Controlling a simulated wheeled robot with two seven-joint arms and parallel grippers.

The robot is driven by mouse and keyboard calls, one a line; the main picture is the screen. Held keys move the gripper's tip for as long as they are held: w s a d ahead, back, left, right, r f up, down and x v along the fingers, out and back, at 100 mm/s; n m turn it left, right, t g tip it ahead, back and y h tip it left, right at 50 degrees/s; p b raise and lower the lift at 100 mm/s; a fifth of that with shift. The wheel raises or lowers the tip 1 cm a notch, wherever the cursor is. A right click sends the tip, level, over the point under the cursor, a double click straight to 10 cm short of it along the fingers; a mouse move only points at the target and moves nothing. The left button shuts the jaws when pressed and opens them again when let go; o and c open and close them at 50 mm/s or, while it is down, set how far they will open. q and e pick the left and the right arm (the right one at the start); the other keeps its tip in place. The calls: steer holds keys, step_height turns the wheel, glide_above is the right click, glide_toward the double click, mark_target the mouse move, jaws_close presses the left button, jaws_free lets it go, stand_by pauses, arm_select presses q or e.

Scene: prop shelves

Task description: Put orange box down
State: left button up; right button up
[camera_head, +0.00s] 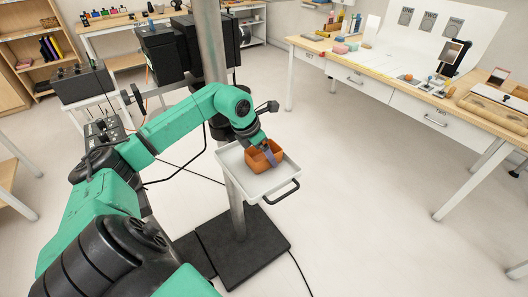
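The orange box (257,162) is a small open-topped box at the centre of the view, over the far part of a white tray (260,189). Whether its base touches the tray is hard to tell. My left gripper (268,152) reaches down to the box from the upper left at the end of the green arm. One grey finger shows against the box's near right wall, and the gripper appears shut on that wall. The other finger is hidden. My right gripper is not in view.
The tray has a raised rim and a black handle (281,191), and sits at a grey pole (237,215) on a black base plate (243,248). A wooden-topped table (380,66) with props stands at right. Shelves (36,50) stand at far left.

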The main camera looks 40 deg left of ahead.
arm_select(q)
steer(key=shift+w, duration=0.1)
steer(key=shift+r, duration=0.2)
steer(key=shift+s+a+r, duration=0.15)
steer(key=shift+s+r, duration=0.05)
steer(key=shift+r, duration=0.15)
steer(key=b+v, duration=0.2)
steer(key=v, duration=0.9)
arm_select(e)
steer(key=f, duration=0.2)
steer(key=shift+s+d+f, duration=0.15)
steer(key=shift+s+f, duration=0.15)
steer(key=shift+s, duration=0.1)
arm_select(q)
steer(key=shift+r, duration=0.1)
